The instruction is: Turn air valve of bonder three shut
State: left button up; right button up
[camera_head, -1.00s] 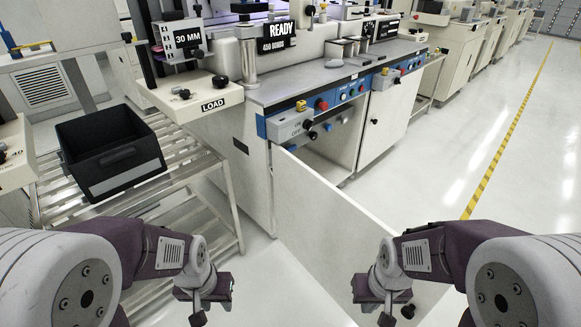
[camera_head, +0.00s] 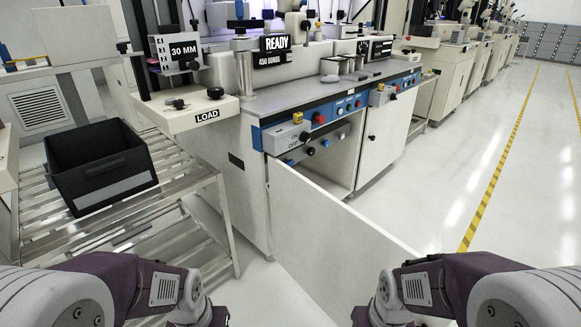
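The nearest bonder (camera_head: 310,95) stands in the middle with a READY sign on top. A grey box (camera_head: 284,137) with a yellow-mounted button and a black knob (camera_head: 304,136) sits at its front edge. Below it the cabinet's white door (camera_head: 325,225) hangs open toward me. More dark knobs (camera_head: 311,151) and a small blue part (camera_head: 290,162) show at the opening's top; I cannot tell which, if any, is the air valve. My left gripper (camera_head: 215,317) and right gripper (camera_head: 361,317) are cut off by the bottom edge, well short of the bonder; their fingertips are hidden.
A black bin (camera_head: 100,165) rests on a slatted rack (camera_head: 185,190) at the left, beside the LOAD shelf (camera_head: 190,112). The open door stands between my arms. Clear floor (camera_head: 450,190) with a yellow line lies at the right. More machines (camera_head: 455,70) recede behind.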

aim_at(289, 162)
jog(key=i+u, duration=0.75)
